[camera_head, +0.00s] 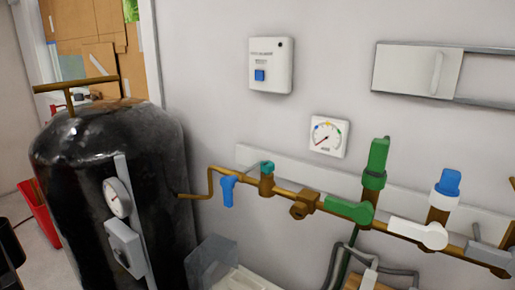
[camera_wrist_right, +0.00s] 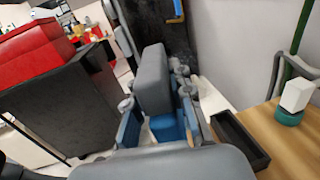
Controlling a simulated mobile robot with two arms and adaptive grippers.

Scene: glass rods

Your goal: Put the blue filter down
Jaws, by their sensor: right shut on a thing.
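In the right wrist view my right gripper (camera_wrist_right: 165,112) is shut on a blue piece (camera_wrist_right: 168,128), which I take to be the blue filter. Only part of it shows between the fingers; the grey gripper parts hide the rest. Neither gripper shows in the head view.
A narrow black tray (camera_wrist_right: 240,140) lies on a wooden surface (camera_wrist_right: 290,150) right of my right gripper. A white and teal piece (camera_wrist_right: 294,100) stands there too. A red box (camera_wrist_right: 35,50) sits on a dark cabinet at the left. The black tank (camera_head: 100,170) stands left of the pipe.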

